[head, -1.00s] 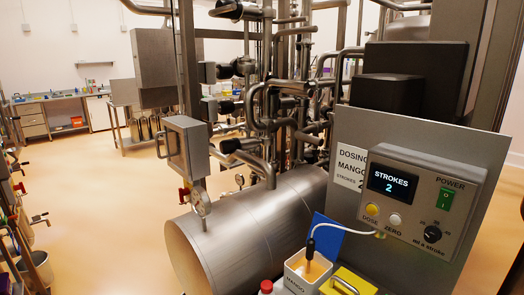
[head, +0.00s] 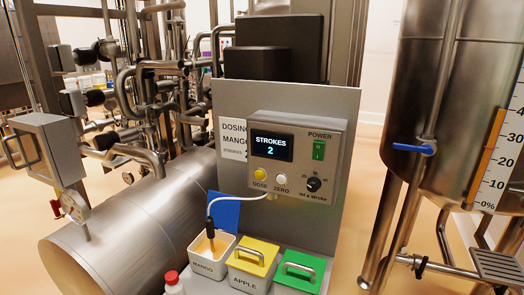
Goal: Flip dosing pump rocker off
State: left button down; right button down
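The dosing pump box (head: 297,160) is mounted on a grey upright panel in the middle of the head view. Its green power rocker (head: 318,150) sits at the upper right of the box face, under the word POWER. The display (head: 271,145) is lit and reads STROKES 2. Below it are a yellow DOSE button (head: 260,174), a white ZERO button (head: 280,180) and a black dial (head: 313,184). Neither of my grippers shows in this view.
Below the box stand an open MANGO container (head: 212,262) with a tube in it, a yellow-lidded APPLE container (head: 252,258) and a green-lidded one (head: 300,270). A red-capped bottle (head: 173,283) stands at left. A steel tank (head: 455,110) with a blue-handled valve (head: 413,148) is at right.

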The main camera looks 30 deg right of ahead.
aim_at(319, 146)
jog(key=k+z, duration=0.1)
jog(key=z, duration=0.25)
jog(key=k+z, duration=0.1)
jog(key=z, duration=0.65)
jog(key=k+l, duration=0.05)
